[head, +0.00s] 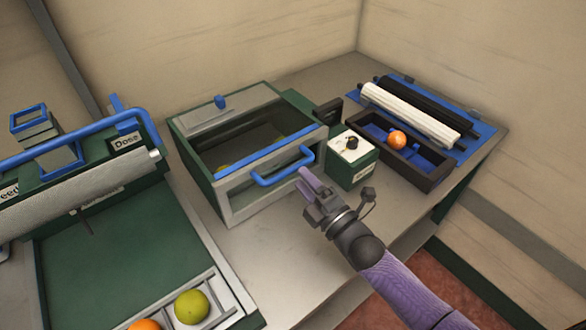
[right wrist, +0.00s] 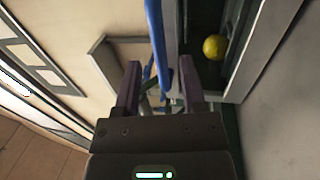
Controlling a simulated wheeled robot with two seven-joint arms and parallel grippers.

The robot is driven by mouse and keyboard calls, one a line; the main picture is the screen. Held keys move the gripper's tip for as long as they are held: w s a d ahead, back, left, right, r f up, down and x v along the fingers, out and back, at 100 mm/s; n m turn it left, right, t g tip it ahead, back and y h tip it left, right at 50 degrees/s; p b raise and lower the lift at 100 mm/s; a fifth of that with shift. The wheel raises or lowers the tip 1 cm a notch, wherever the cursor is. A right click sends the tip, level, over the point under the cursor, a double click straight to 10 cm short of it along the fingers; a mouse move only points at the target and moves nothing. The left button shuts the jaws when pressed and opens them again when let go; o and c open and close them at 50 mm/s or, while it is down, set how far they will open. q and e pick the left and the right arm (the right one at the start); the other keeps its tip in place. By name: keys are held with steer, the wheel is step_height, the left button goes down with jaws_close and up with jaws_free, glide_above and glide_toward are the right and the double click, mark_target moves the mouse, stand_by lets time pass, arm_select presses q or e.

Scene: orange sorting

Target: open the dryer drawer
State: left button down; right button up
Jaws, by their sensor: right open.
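The dryer (head: 188,150) is a green and grey box with a see-through top, left of centre in the head view. Its drawer front (head: 245,195) carries a blue bar handle (head: 283,174) and looks close to flush with the box. My right gripper (head: 312,184) is open and empty, with its purple fingers at the right end of the handle. In the right wrist view the blue handle (right wrist: 155,40) runs down between the two fingers (right wrist: 160,85); I cannot tell whether they touch it. A yellow fruit (right wrist: 215,47) shows inside the dryer. My left gripper is not in view.
At left is a green machine (head: 100,245). The bench before the drawer (head: 285,250) is clear.

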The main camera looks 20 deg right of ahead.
mark_target(293, 166)
steer(key=x, duration=0.4)
steer(key=shift+b, duration=0.3)
jaws_close()
stand_by(1.1)
